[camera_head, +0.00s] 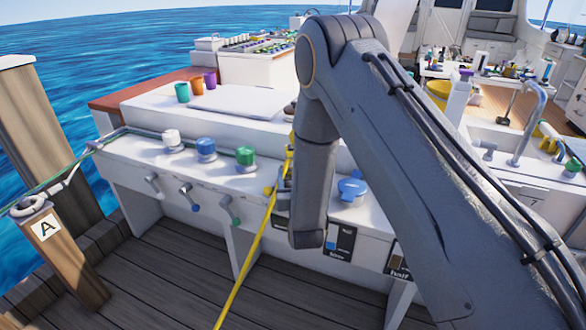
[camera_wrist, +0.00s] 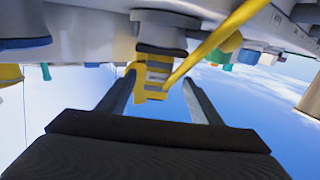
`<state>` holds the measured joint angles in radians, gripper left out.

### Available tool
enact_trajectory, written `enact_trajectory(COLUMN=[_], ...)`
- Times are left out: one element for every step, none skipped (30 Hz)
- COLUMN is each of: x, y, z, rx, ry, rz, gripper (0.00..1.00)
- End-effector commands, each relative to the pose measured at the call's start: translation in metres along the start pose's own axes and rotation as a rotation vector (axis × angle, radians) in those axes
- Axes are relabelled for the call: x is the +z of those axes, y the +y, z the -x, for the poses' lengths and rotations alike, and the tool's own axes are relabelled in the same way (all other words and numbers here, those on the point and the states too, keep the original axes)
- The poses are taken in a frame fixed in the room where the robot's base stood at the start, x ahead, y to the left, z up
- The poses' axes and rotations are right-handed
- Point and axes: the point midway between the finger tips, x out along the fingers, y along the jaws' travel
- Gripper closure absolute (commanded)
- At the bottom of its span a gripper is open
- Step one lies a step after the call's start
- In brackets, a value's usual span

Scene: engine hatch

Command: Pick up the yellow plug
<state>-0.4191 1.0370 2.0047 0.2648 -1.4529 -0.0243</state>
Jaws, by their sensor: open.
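The yellow plug (camera_wrist: 156,75), a blocky body with a small label, sits against a grey fitting (camera_wrist: 162,32) on the white panel in the wrist view. A yellow cable (camera_wrist: 212,40) runs past it toward the upper right. My gripper (camera_wrist: 159,79) is open, its two dark fingers pointing at the plug. The plug lies between the finger lines, nearer the left finger; contact cannot be told. In the head view, my arm hides most of the plug and the gripper. The yellow cable (camera_head: 250,258) slants down from there to the deck.
White (camera_head: 172,138), blue (camera_head: 206,147) and green (camera_head: 245,155) caps stand on the white ledge left of my arm, with handles below. A blue-lidded fitting (camera_head: 351,189) is right of it. A wooden post (camera_head: 63,250) marked A stands left. The plank deck (camera_head: 165,275) is mostly clear.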

Motion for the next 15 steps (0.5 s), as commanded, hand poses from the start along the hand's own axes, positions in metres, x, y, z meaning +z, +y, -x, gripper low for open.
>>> enact_trajectory(x=[0.001,0.001,0.0,0.0,0.0,-0.001,-0.001,0.0,0.0,0.0,0.0,0.0,0.0,0.001,0.001], y=[-0.002,-0.002,-0.002,-0.002,-0.002,-0.002,-0.002,-0.002,-0.001,-0.001,-0.001,0.0,0.001,0.002,0.002], z=[-0.001,-0.002,-0.005,-0.008,-0.011,-0.016,-0.019,-0.022,-0.025,-0.028,-0.031,-0.035,-0.04,-0.044,-0.05], rx=[-0.001,-0.001,-0.001,-0.001,0.0,0.0,0.0,0.0,0.0,0.0,0.0,0.0,0.0,0.0,0.001], ry=[0.012,0.018,0.023,0.025,0.025,0.026,0.026,0.024,0.023,0.024,0.024,0.024,0.024,0.024,0.024], rz=[0.001,0.001,0.001,0.001,0.001,0.001,0.002,0.002,0.002,0.002,0.002,0.002,0.002,0.002,0.002], gripper=[0.41,0.41,0.41,0.41,0.41,0.41,0.41,0.41,0.41,0.41,0.41,0.41,0.41,0.41,0.41])
